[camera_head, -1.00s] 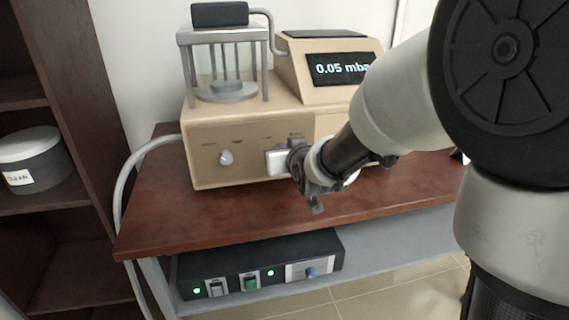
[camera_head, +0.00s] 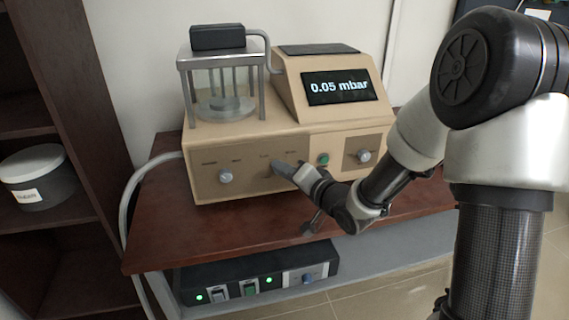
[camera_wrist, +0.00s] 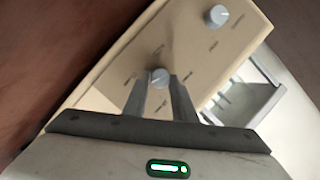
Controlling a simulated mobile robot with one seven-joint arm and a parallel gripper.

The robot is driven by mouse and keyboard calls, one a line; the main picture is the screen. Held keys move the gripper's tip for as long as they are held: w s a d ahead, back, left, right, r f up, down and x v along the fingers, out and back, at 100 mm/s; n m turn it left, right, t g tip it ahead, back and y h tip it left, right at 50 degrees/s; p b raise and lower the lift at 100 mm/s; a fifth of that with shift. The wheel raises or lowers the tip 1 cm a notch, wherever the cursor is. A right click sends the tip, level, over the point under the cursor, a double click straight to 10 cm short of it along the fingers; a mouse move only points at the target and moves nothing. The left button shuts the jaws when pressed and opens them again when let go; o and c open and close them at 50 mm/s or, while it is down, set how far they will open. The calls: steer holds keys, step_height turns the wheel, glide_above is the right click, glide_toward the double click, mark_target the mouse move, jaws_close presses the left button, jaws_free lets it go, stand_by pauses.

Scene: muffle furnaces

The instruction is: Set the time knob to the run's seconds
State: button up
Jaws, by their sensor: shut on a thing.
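A beige bench machine (camera_head: 300,130) stands on the red-brown table, with a display reading 0.05 mbar (camera_head: 338,87). Its front panel has a left grey knob (camera_head: 225,177), also at the top of the wrist view (camera_wrist: 216,15), a middle knob, a green button (camera_head: 323,159) and a right knob (camera_head: 364,156). My gripper (camera_head: 277,168) reaches in from the right and hides the middle knob in the head view. In the wrist view the middle knob (camera_wrist: 159,77) sits between my two fingertips (camera_wrist: 160,82), which are shut on it. The panel labels are too small to read.
A glass chamber (camera_head: 223,95) with a black top stands on the machine's left. A black control box (camera_head: 262,275) with lit green lamps is on the shelf below. A dark cabinet with a round container (camera_head: 38,178) is at left.

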steer(key=m+y, duration=0.1)
steer(key=m, duration=0.1)
steer(key=m+t+p, duration=0.1)
steer(key=shift+w+d+f+m+y, duration=0.1)
steer(key=shift+d+m+y, duration=0.05)
steer(key=shift+m+y, duration=0.25)
stand_by(0.3)
steer(key=o, duration=1)
steer(key=shift+o, duration=0.2)
steer(key=shift+f, duration=0.1)
steer(key=p+v, duration=0.5)
steer(key=v, duration=1.2)
